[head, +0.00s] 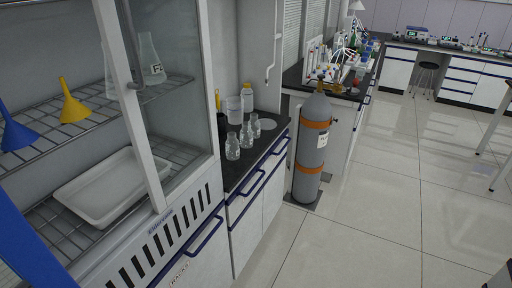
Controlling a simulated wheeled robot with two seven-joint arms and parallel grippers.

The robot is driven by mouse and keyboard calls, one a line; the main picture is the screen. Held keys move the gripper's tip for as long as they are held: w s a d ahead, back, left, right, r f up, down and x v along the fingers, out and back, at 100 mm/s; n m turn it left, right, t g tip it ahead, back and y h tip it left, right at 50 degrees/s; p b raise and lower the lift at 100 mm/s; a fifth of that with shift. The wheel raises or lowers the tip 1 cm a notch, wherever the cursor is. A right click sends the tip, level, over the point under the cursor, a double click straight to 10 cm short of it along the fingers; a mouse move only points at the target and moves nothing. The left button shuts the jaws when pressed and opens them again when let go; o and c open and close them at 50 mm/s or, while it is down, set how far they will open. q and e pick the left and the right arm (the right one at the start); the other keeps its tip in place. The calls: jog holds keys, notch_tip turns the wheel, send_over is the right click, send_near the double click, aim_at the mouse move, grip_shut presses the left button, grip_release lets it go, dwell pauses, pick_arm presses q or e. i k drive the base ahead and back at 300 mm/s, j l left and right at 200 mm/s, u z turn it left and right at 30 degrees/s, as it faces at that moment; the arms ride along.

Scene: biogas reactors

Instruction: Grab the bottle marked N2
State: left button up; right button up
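A tall grey gas cylinder (313,150) with orange bands stands upright on a dark base plate on the floor, at the end of the far bench. It carries a small white label (322,141), too small to read. Several small clear glass bottles (232,147) stand on the dark counter left of the cylinder. I can read no N2 mark on any of them. Neither of my grippers shows in the head view.
A glass-fronted cabinet (150,228) at the left holds funnels, flasks and a white tray (110,190) on wire racks. A cluttered bench (345,85) runs behind the cylinder. The tiled floor (400,200) right of the cylinder is clear.

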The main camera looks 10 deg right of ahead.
aim_at(232, 145)
jog(key=i+l+u, duration=0.1)
jog(key=u, duration=0.3)
jog(key=l+u, duration=0.15)
jog(key=u, duration=0.25)
jog(key=i+l+u, duration=0.1)
jog(key=l+u, duration=0.25)
jog(key=i+l+u, duration=0.1)
jog(key=u, duration=0.2)
jog(key=l+u, duration=0.35)
jog(key=l+z, duration=0.2)
jog(key=l, duration=0.45)
jog(key=i+l+z, duration=0.2)
jog(key=l, duration=0.4)
jog(key=k, duration=0.05)
